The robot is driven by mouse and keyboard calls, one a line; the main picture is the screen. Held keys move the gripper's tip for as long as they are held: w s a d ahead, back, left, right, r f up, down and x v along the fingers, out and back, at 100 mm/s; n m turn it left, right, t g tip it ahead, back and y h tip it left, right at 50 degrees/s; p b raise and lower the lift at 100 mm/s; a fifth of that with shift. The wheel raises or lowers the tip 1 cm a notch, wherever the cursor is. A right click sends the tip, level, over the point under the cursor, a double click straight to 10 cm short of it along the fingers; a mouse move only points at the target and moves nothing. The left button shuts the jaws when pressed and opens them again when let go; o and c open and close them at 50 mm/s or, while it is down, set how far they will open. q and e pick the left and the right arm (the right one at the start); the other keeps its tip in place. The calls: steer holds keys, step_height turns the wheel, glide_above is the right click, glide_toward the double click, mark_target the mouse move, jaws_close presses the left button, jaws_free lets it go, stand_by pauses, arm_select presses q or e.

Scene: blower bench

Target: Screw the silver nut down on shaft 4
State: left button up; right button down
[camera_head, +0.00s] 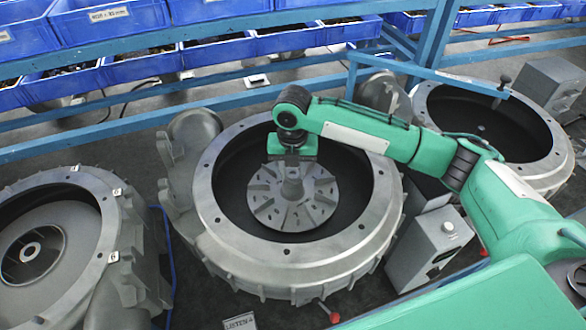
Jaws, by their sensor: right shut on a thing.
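A round blower housing (212,211) stands in the middle of the view, with a slotted silver impeller disc (265,205) inside. A grey hub and shaft (292,187) rise from the disc's centre. My right gripper (292,158) points down directly over the shaft top, its arm reaching in from the right. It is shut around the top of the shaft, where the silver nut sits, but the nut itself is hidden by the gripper. Whether the nut touches the disc cannot be seen. My left gripper is not in view.
Other blower housings stand at left (85,180) and at back right (545,170). A grey box (432,250) with a knob stands right of the middle housing. A blue rack (200,98) with blue bins (110,20) runs along the back. A small label plate (240,322) lies in front.

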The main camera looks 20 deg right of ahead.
steer(key=m, duration=0.6)
steer(key=shift+a+f+m, duration=0.1)
steer(key=shift+m, duration=0.3)
steer(key=m, duration=0.6)
steer(key=shift+m, duration=0.4)
steer(key=m, duration=0.5)
steer(key=shift+f+m, duration=0.1)
steer(key=shift+m, duration=0.3)
steer(key=m, duration=0.5)
steer(key=shift+s, duration=0.1)
steer(key=c, duration=1.3)
jaws_free()
